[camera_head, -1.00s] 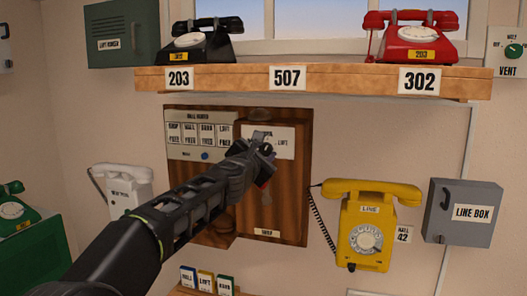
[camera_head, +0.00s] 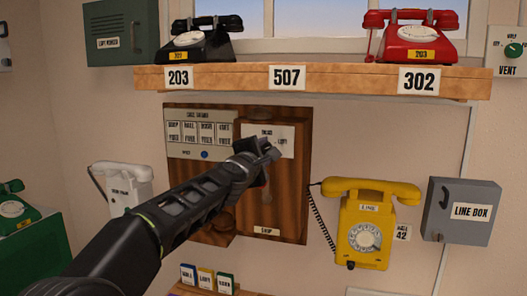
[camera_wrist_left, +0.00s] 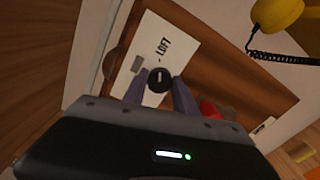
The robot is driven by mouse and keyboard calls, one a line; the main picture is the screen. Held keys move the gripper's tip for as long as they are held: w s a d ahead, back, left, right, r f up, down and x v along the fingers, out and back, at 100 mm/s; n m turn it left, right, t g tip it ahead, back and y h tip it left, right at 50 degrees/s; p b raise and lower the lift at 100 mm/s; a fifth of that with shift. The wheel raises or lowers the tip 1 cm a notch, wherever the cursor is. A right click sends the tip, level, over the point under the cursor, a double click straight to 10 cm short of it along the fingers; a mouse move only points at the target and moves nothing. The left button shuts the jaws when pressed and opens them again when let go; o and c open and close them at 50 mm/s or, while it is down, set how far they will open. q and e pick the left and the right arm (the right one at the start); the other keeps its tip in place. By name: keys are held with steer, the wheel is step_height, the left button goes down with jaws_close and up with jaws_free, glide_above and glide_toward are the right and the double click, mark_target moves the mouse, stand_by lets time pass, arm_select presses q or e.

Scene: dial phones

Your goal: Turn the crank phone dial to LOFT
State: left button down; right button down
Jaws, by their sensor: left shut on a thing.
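The wooden crank phone (camera_head: 285,200) hangs on the wall, with a SHOP label low on it. Its white dial plate (camera_head: 285,142) is partly covered by my left gripper (camera_head: 268,152). In the left wrist view the plate (camera_wrist_left: 143,55) reads LOFT beside a tick. A round black knob (camera_wrist_left: 158,79) with a white mark sits between the two fingers of my left gripper (camera_wrist_left: 160,90), which is shut on it. The mark points roughly toward the LOFT side; its exact aim is hard to tell. The other dial words are hidden or too small. My right gripper is not in view.
A panel of small labelled plates (camera_head: 200,135) adjoins the crank phone at left. A yellow phone (camera_head: 365,235) with a coiled cord hangs to the right, a white phone (camera_head: 125,185) to the left. A wooden shelf (camera_head: 340,80) with black and red phones is above.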

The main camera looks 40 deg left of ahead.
arm_select(q)
steer(key=c, duration=1)
jaws_free()
steer(key=v, duration=0.7)
steer(key=shift+s+d, duration=0.15)
steer(key=shift+s, duration=0.25)
